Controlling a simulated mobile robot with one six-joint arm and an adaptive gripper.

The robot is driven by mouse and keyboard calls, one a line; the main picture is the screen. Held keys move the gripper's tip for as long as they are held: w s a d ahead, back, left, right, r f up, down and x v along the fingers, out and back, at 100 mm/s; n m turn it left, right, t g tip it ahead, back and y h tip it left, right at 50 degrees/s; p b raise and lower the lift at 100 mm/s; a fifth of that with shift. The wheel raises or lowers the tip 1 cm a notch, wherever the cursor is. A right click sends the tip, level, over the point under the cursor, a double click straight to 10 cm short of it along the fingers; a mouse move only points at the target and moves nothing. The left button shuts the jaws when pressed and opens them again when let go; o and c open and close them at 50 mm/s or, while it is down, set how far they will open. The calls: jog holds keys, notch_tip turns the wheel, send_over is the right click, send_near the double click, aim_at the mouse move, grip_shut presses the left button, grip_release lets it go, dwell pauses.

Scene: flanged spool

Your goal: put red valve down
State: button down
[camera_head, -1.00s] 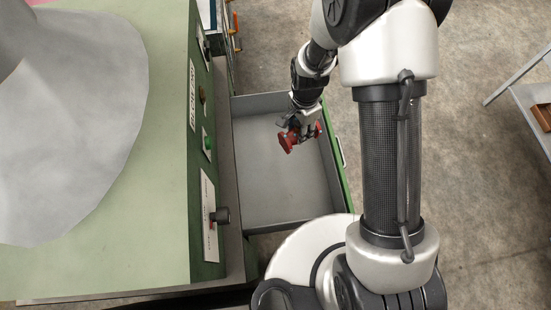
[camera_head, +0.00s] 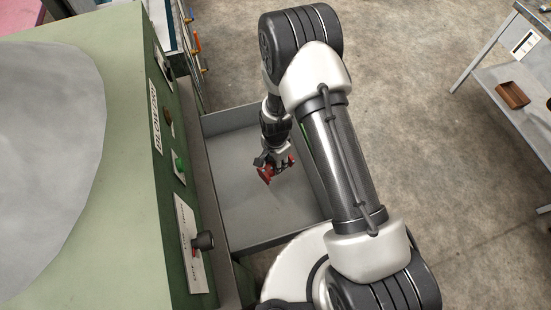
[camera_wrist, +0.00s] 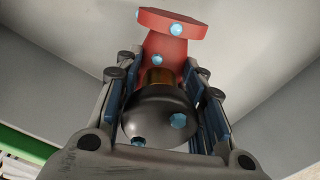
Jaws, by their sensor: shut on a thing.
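The red valve (camera_head: 266,174) is a red flanged piece held in my gripper (camera_head: 276,164), over the open grey drawer (camera_head: 238,215). In the wrist view the valve (camera_wrist: 170,48) shows a red flange at the top, a brass-coloured collar and a dark rounded body with light blue bolt heads. The two fingers of my gripper (camera_wrist: 165,115) are shut on the dark body from both sides. The drawer's grey walls and floor show behind it. The head view does not show clearly whether the valve touches the drawer floor.
The drawer is otherwise empty. At the top right a grey table (camera_head: 495,80) carries a brown box (camera_head: 512,95). Concrete floor lies between.

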jog(key=shift+f+b, duration=0.5)
jog(key=shift+f, duration=1.45)
jog(key=c, duration=1.1)
grip_release()
jog(key=shift+f, duration=0.15)
jog(key=shift+o, duration=0.2)
notch_tip(320, 180, up, 12)
jog(key=p, duration=0.3)
jog(key=shift+r, duration=0.2)
